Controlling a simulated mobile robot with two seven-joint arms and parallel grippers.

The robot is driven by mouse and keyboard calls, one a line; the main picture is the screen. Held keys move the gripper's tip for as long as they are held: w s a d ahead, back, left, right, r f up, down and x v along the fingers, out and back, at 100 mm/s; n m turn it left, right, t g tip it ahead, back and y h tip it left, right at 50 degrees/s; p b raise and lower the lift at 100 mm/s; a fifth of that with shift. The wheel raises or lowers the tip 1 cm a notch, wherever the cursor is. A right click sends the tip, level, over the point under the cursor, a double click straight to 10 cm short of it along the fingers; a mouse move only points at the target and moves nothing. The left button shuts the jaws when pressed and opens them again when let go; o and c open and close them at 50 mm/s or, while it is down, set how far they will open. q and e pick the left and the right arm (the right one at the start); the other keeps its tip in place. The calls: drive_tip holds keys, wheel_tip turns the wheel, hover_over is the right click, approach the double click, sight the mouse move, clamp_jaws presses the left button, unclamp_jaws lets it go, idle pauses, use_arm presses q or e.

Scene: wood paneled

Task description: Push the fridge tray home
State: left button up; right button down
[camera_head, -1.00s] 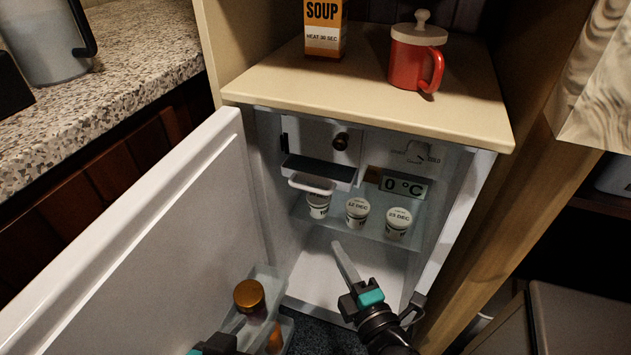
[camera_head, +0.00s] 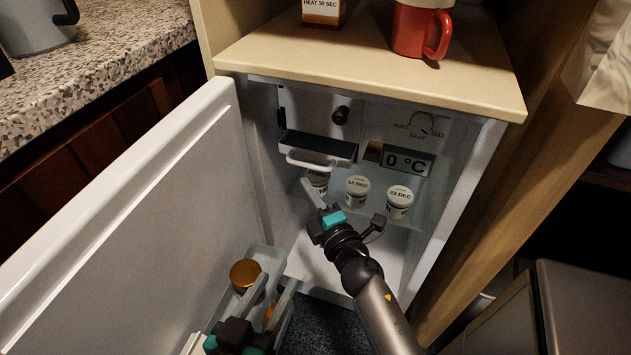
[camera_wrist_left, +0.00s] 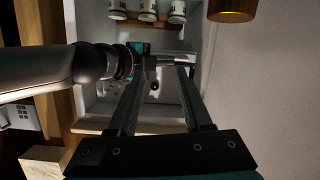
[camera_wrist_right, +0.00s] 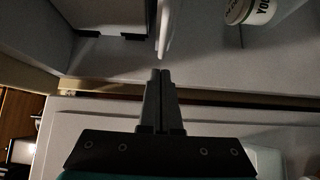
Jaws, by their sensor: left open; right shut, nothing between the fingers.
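The fridge tray (camera_head: 318,147) is a shallow tray with a white handle (camera_head: 310,161), sticking out below the compartment at the top left of the fridge. My right gripper (camera_head: 306,184) is inside the fridge, shut and empty, its fingertips just below and in front of the handle.
The open fridge door (camera_head: 130,230) stands at the left, its shelf holding an orange-capped jar (camera_head: 245,273). Several labelled cups, including one marked 12 DEC (camera_head: 357,190), stand on the glass shelf under the tray. A red mug (camera_head: 420,30) stands on top.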

use_arm(q)
drive_tip(key=shift+s+d+r+t+h+b, duration=0.25)
drive_tip(key=shift+d+r+t+h+b, duration=0.15)
drive_tip(key=shift+t, duration=0.2)
use_arm(e)
drive_tip(key=shift+w+d, duration=0.4)
drive_tip(key=shift+w, duration=0.4)
drive_tip(key=shift+w+d, duration=0.35)
drive_tip(key=shift+w, duration=0.45)
drive_tip(key=shift+w, duration=0.1)
